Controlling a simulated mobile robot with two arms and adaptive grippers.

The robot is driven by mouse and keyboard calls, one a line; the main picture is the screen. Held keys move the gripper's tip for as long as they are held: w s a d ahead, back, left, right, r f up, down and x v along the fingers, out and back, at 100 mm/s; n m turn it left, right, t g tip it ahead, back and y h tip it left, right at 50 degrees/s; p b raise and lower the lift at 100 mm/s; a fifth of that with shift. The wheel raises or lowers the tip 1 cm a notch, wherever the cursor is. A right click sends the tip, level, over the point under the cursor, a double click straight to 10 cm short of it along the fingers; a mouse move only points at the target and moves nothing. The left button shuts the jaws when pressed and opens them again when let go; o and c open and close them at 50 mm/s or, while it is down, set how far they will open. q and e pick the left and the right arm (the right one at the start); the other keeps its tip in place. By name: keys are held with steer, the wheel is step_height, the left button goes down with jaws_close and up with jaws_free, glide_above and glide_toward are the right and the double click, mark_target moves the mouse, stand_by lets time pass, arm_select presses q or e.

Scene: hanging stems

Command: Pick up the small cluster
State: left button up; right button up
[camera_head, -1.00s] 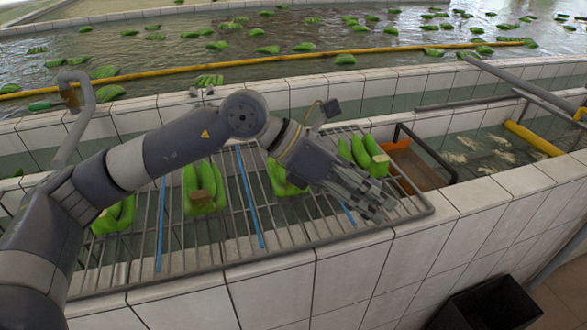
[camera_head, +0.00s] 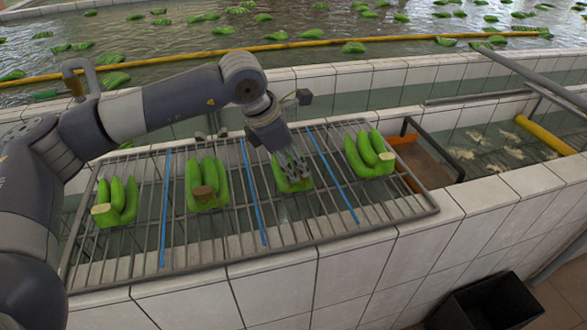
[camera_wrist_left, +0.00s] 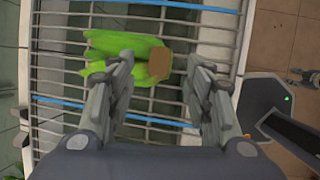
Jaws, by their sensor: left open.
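Several green banana clusters lie on a metal rack (camera_head: 225,228), in lanes marked by blue bars. In the head view they are the far-left cluster (camera_head: 117,206), the second cluster (camera_head: 206,190), the third cluster (camera_head: 291,186) and the right cluster (camera_head: 369,158). I cannot tell for sure which one the task calls small. My left gripper (camera_head: 296,172) points down over the third cluster and partly hides it. In the left wrist view, its open fingers stand on either side of a green cluster (camera_wrist_left: 112,44) with a brown cut crown. Contact is not clear.
White tiled walls (camera_head: 390,285) edge the rack. An orange tray (camera_head: 424,164) with a dark frame sits right of it. A black bin (camera_head: 488,303) stands on the floor at lower right. Behind, a yellow pipe (camera_head: 300,43) crosses a water tank with floating bananas.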

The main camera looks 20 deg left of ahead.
mark_target(299, 173)
arm_select(q)
steer(key=p+x, duration=0.1)
steer(key=x, duration=0.3)
steer(key=shift+w+d, duration=0.1)
steer(key=shift+r, duration=0.1)
jaws_close()
steer(key=shift+r, duration=0.1)
steer(key=shift+w+r, duration=0.1)
